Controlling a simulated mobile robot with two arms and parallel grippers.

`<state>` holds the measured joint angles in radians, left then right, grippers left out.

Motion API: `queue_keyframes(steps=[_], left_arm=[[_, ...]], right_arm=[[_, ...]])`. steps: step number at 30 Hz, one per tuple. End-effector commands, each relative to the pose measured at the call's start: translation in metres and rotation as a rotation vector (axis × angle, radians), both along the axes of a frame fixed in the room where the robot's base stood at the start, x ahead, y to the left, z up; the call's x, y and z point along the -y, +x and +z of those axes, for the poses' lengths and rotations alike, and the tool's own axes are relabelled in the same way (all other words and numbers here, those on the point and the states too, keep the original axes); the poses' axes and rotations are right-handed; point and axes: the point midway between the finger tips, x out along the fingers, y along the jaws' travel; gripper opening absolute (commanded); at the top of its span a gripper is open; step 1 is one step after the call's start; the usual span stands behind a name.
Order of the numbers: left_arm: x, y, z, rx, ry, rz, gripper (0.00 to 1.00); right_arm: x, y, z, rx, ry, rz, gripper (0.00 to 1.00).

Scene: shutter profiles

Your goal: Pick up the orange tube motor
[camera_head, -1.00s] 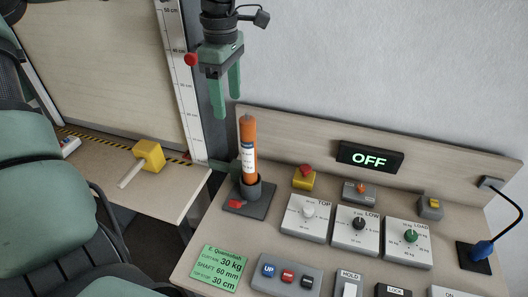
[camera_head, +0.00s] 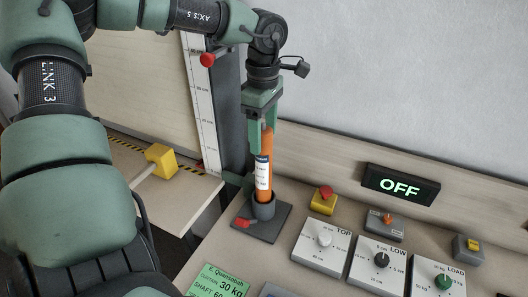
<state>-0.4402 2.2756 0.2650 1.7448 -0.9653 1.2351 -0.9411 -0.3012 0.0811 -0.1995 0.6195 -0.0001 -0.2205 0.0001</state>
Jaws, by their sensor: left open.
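The orange tube motor (camera_head: 263,178) stands upright in a dark round holder (camera_head: 263,208) on a grey base plate, with a white label on its front. My left gripper (camera_head: 263,140) points straight down over the top of the motor. Its green fingers are open and reach down beside the motor's upper end, which they partly hide. I cannot tell whether a finger touches the motor. My right gripper is not in view.
A red knob (camera_head: 243,223) sits on the holder's base. To the right are a yellow box with a red button (camera_head: 323,200), dial panels (camera_head: 320,247) and an OFF display (camera_head: 400,185). A yellow T-shaped piece (camera_head: 161,160) lies on the left bench.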

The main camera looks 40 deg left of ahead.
Motion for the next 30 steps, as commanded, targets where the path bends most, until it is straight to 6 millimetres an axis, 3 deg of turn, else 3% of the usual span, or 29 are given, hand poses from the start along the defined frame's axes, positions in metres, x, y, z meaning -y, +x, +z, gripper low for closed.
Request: queue_keyframes(steps=[3,7,15,16,21,23,30], left_arm=[[0.002,-0.003,-0.015,-0.007,0.0,-0.002,0.64],[0.002,-0.002,-0.033,-0.004,0.0,0.0,0.64],[0.001,-0.002,-0.04,0.0,0.0,0.001,0.64],[0.001,-0.002,-0.04,0.0,0.0,0.0,0.61],[0.001,-0.002,-0.039,0.0,0.0,0.0,0.14],[0.001,-0.002,-0.039,0.0,0.0,0.0,0.0],[0.002,0.0,-0.037,0.005,0.0,-0.001,0.0]], right_arm=[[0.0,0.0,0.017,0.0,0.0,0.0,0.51],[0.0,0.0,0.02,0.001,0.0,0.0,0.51],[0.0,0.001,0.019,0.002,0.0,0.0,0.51],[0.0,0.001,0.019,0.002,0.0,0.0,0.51],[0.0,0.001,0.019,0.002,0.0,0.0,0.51],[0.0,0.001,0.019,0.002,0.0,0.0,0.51],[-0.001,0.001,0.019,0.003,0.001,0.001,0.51]])
